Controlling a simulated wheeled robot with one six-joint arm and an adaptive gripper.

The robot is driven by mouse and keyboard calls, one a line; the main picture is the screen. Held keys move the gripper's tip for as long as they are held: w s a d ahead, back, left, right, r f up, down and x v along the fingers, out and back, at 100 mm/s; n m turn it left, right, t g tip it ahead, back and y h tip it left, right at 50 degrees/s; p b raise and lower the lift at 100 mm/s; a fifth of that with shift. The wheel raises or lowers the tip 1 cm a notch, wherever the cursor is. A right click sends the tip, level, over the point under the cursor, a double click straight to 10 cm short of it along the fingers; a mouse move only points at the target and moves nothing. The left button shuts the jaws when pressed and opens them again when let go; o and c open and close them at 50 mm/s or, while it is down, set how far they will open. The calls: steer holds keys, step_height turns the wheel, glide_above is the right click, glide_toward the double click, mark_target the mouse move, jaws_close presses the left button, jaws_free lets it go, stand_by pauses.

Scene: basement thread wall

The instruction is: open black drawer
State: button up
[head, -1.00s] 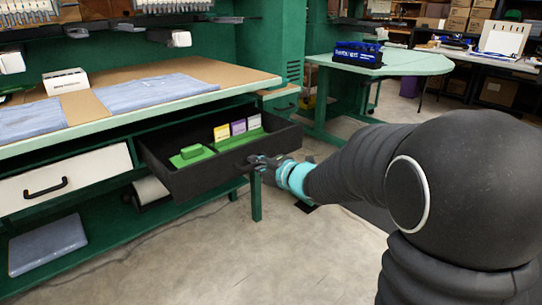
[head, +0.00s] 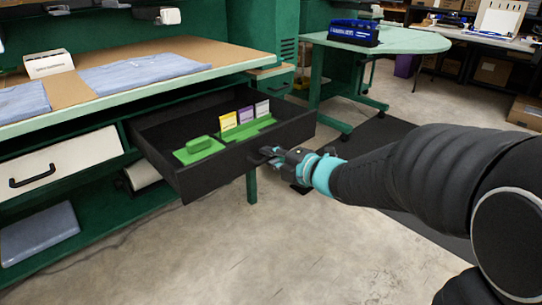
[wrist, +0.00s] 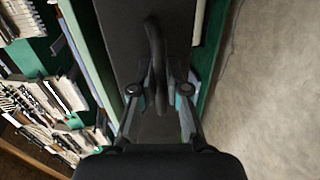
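The black drawer (head: 222,174) stands well out from under the green workbench, its inside showing. Its curved black handle (wrist: 155,42) is on the front face and also shows in the wrist view running between my fingers. My gripper (head: 271,156) is at the handle, with one finger on each side, and appears shut on it. The lower part of the handle is partly hidden by the fingers. Inside the drawer lie a green block (head: 198,146) and a green holder (head: 248,128) with yellow, purple and grey cards.
A white drawer (head: 62,162) sits closed on the left. The workbench top (head: 190,48) carries blue cloths. A green table (head: 392,44) with a blue rack stands behind, at the right. The concrete floor (head: 220,255) before the bench is clear.

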steer(key=shift+o, duration=1.1)
steer(key=v, duration=1.2)
